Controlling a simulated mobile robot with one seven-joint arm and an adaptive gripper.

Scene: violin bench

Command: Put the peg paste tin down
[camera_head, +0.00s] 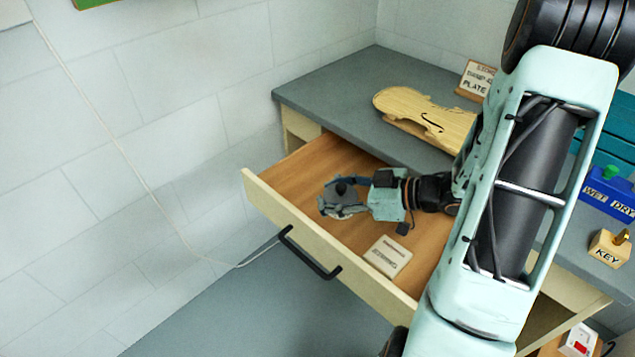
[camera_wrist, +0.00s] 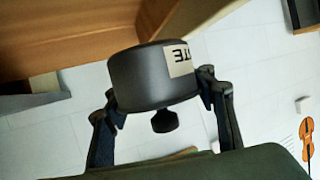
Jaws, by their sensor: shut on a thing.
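The peg paste tin (camera_wrist: 140,78) is a dark grey round tin with a pale label, partly readable as "TE", and a small dark knob. It fills the middle of the wrist view. My gripper (camera_wrist: 162,98) has a finger on each side of the tin and is shut on it. In the head view, my gripper (camera_head: 336,196) reaches in from the right over the open wooden drawer (camera_head: 290,170). The tin (camera_head: 346,211) is mostly hidden there by the fingers. I cannot tell whether its base touches the drawer floor.
A small lettered plate (camera_head: 388,257) lies in the drawer near its front, which has a black handle (camera_head: 308,255). A violin plate (camera_head: 425,112) lies on the grey bench (camera_head: 330,90). A wet/dry box (camera_head: 607,192) and key block (camera_head: 609,247) stand right. Drawer floor left of my gripper is clear.

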